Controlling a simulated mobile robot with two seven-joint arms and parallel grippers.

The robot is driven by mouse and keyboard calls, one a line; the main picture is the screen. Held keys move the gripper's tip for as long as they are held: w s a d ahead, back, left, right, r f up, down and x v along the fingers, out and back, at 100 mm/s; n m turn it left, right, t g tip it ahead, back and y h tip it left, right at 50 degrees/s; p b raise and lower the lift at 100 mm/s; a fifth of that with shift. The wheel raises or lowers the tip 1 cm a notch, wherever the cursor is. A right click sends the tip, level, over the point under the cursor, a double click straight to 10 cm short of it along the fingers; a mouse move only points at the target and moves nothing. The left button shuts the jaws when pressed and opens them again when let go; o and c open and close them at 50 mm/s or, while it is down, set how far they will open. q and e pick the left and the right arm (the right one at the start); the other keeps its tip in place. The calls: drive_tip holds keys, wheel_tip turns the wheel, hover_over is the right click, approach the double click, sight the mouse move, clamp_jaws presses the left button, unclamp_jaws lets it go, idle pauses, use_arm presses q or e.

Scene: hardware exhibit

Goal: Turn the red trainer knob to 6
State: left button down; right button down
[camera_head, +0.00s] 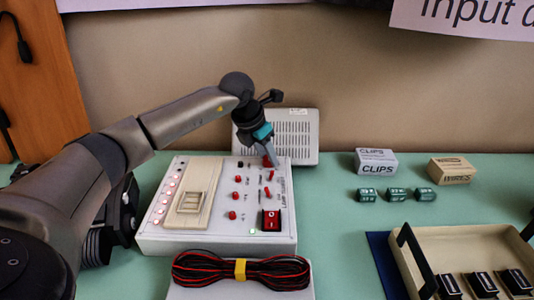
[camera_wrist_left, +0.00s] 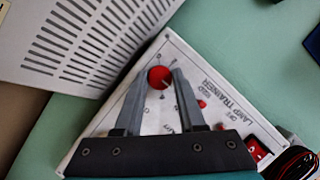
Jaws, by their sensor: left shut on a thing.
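The lamp trainer (camera_head: 229,236) is a white box with a sloping panel on the green table. Its red knob (camera_head: 267,161) is at the panel's far right corner. My left gripper (camera_head: 272,163) reaches down onto this knob from above. In the left wrist view the red knob (camera_wrist_left: 159,77) sits between the fingertips of my left gripper (camera_wrist_left: 160,78), which is shut on it. Small dial marks surround the knob, but I cannot read its setting. My right gripper is not in view.
A red rocker switch (camera_head: 271,220) and small red controls share the panel. A vented grey box (camera_head: 300,136) stands close behind. A cable coil (camera_head: 240,270) lies in front. Clips (camera_head: 376,162) and wires (camera_head: 451,171) boxes, green cylinders (camera_head: 396,195) and a tray (camera_head: 480,237) are right.

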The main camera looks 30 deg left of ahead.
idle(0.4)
use_arm(q)
drive_tip(key=c, duration=0.5)
unclamp_jaws()
drive_tip(key=p+v, duration=0.1)
drive_tip(key=v, duration=0.5)
drive_tip(key=shift+s+a+r+p, duration=0.1)
drive_tip(key=shift+r+p, duration=0.25)
drive_tip(key=shift+p, duration=0.05)
drive_tip(key=p+v, duration=0.1)
drive_tip(key=v, duration=0.7)
drive_tip(key=shift+s+r+p, duration=0.25)
drive_tip(key=shift+p, duration=0.05)
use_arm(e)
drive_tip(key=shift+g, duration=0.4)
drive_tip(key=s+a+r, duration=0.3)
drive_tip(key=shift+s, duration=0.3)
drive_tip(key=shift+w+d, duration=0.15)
